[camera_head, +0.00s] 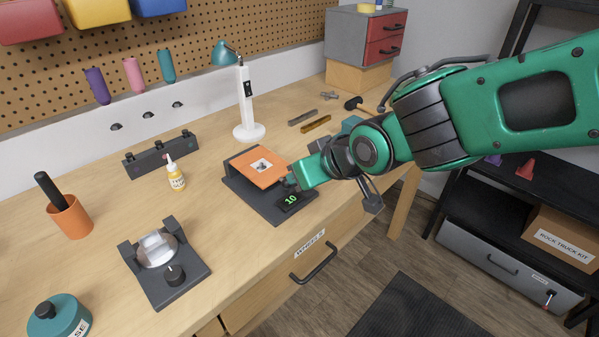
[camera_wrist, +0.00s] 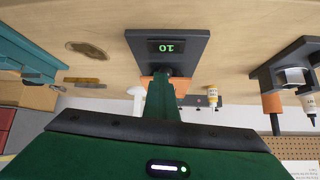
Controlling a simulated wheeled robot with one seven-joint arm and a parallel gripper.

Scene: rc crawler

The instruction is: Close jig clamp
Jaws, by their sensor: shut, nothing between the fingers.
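A dark jig (camera_head: 262,208) with an orange plate (camera_head: 258,167) on top sits mid-bench. The plate has a pale square with a dark mark in its middle. A small display (camera_head: 290,200) at the jig's front right reads 10 in green; the display also shows in the wrist view (camera_wrist: 168,46). My gripper (camera_head: 293,181) is shut and empty at the plate's right front corner, just behind the display. In the wrist view its fingertips (camera_wrist: 165,76) overlap a dark part between display and plate; contact cannot be told. The fingers partly hide the plate.
A second dark fixture (camera_head: 180,285) with a silver round part and knob stands front left. Short bars (camera_head: 316,125) and a teal object lie right. Bare bench lies between the fixtures.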

